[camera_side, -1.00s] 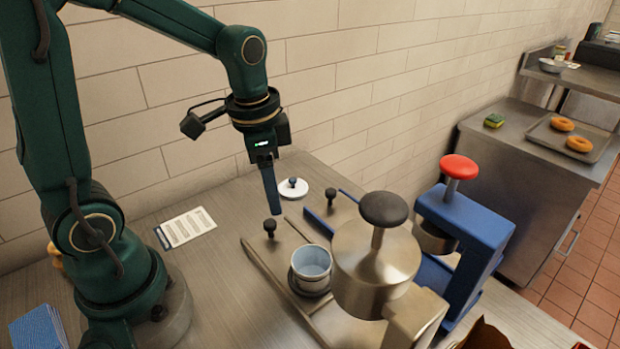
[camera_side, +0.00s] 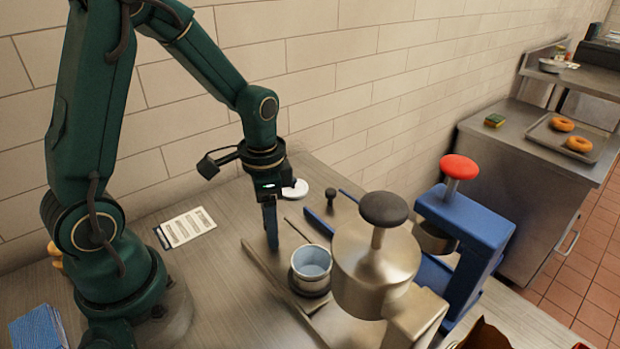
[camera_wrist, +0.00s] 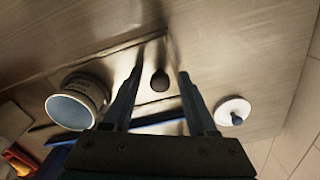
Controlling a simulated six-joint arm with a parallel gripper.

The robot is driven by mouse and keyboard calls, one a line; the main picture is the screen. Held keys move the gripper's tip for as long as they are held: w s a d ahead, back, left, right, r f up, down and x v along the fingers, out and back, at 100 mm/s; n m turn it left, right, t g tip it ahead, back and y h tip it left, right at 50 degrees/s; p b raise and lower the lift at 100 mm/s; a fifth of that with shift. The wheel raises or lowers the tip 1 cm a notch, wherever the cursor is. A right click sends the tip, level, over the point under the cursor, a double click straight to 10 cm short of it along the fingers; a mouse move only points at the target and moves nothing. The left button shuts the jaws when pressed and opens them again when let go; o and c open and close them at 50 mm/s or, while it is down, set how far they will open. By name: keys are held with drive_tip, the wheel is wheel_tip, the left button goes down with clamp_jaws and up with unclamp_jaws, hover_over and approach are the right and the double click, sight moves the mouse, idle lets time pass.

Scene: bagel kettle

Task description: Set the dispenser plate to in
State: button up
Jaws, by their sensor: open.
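The steel dispenser (camera_side: 372,262) with a black top knob stands right of centre in the side view. Metal rails (camera_side: 268,268) run from it towards the back left. A metal cup (camera_side: 311,267), pale blue inside, stands upright between the rails; it also shows in the wrist view (camera_wrist: 78,102). The plate's small black knob (camera_wrist: 160,81) shows between my fingers in the wrist view and is hidden behind them in the side view. My gripper (camera_side: 272,244) is open, pointing down over the far end of the rails, its fingers on either side of the knob; contact cannot be told.
A blue dispenser (camera_side: 467,222) with a red knob stands behind the steel one, with its own black plate knob (camera_side: 331,194). A white lid (camera_side: 294,189) lies near the wall. A printed card (camera_side: 186,228) lies left of the rails. Bagels on a tray (camera_side: 548,133) are far right.

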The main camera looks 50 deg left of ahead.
clamp_jaws()
idle(1.3)
